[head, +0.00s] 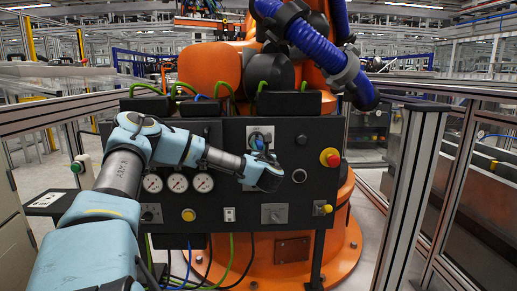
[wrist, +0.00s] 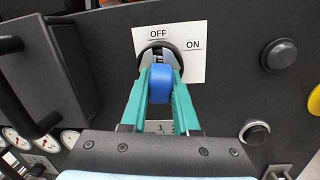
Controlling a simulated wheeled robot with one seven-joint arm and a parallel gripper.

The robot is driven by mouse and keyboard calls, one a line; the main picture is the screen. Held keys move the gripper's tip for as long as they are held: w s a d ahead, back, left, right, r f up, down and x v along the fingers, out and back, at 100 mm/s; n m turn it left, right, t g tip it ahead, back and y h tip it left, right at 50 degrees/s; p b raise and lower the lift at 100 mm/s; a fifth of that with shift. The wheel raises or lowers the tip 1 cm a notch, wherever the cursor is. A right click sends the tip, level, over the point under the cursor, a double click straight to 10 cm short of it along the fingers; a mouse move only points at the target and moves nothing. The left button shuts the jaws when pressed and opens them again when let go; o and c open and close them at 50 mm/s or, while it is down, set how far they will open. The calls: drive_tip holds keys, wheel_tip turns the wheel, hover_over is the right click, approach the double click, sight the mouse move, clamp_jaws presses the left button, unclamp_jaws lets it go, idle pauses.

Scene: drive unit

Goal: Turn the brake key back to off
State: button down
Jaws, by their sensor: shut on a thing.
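The brake key is a blue-headed key (wrist: 160,84) in a round black switch (wrist: 176,52) on a white plate (wrist: 197,68) marked OFF and ON. In the wrist view, OFF is above the switch and ON is to its upper right. The key head is roughly in line below OFF; its exact setting is hard to tell. My gripper (wrist: 160,76) has its teal fingers on both sides of the blue head, shut on it.
The dark panel (head: 320,200) carries a red emergency button (head: 330,157) on the right, several gauges (head: 177,183) on the left, and a yellow button (head: 188,215) below. In the wrist view a black handle (wrist: 25,105) stands out at left. Metal fence posts (head: 405,190) stand at right.

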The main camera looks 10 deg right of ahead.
drive_tip(key=shift+f+n, duration=0.1)
drive_tip(key=shift+n, duration=0.2)
drive_tip(key=shift+n+b, duration=0.8)
drive_tip(key=shift+b, duration=0.05)
drive_tip(key=shift+d+n+y+b, duration=0.1)
drive_tip(key=shift+n+y+b, duration=0.2)
drive_tip(key=shift+n, duration=0.3)
drive_tip(key=c, duration=0.6)
unclamp_jaws()
drive_tip(key=shift+r, duration=0.2)
